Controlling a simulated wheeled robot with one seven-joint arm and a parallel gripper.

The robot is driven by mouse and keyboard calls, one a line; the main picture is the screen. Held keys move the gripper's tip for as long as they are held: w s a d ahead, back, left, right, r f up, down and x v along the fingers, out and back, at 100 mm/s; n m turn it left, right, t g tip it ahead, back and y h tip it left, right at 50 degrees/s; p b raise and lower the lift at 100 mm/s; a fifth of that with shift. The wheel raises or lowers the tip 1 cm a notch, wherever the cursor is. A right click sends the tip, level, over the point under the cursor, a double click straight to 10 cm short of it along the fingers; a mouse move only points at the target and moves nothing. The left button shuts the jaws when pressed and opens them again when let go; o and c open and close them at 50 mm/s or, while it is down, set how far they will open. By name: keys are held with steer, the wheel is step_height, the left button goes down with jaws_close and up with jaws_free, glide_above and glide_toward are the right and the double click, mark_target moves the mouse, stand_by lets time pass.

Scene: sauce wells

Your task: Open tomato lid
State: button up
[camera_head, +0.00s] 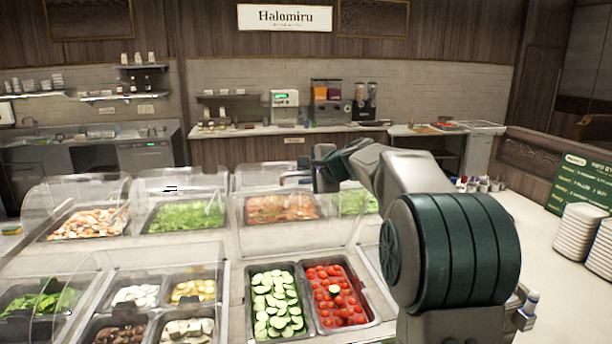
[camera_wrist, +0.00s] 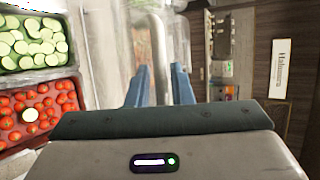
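The tomato tray (camera_head: 349,271) is a dark-rimmed tray of red cherry tomatoes at the front, right of the cucumber tray; it also shows at the left of the wrist view (camera_wrist: 38,112). Its top appears uncovered. A clear panel that looks like its lid (camera_head: 345,235) stands raised behind the two trays. My gripper (camera_head: 292,180) is at the top edge of this panel. In the wrist view, a pale bar-shaped handle (camera_wrist: 156,45) runs between the two blue fingers of my gripper (camera_wrist: 160,85). Whether the fingers press on the handle is unclear.
The cucumber tray (camera_head: 254,333) stands directly left of the tomatoes. Several other food wells with clear covers (camera_head: 182,182) lie left and behind. White plates (camera_head: 580,230) are stacked on the right counter. A back counter (camera_head: 260,131) with machines is farther away.

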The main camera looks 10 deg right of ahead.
steer(key=b+v, duration=0.4)
steer(key=v, duration=0.9)
steer(key=shift+s+d, duration=0.25)
steer(key=shift+s, duration=0.05)
steer(key=shift+r, duration=0.1)
steer(key=s+a+f+n+g+h+b, duration=0.1)
steer(key=s+f+n, duration=0.6)
steer(key=s+f, duration=0.8)
steer(key=s+a+f+n+g+h+b, duration=0.1)
steer(key=s+a+f+n+g+h, duration=0.3)
steer(key=s+f, duration=1)
steer(key=s+a+n+g, duration=0.1)
steer(key=s+n+g, duration=0.1)
steer(key=n+g, duration=0.1)
steer(key=shift+f+n, duration=0.35)
steer(key=shift+n, duration=0.25)
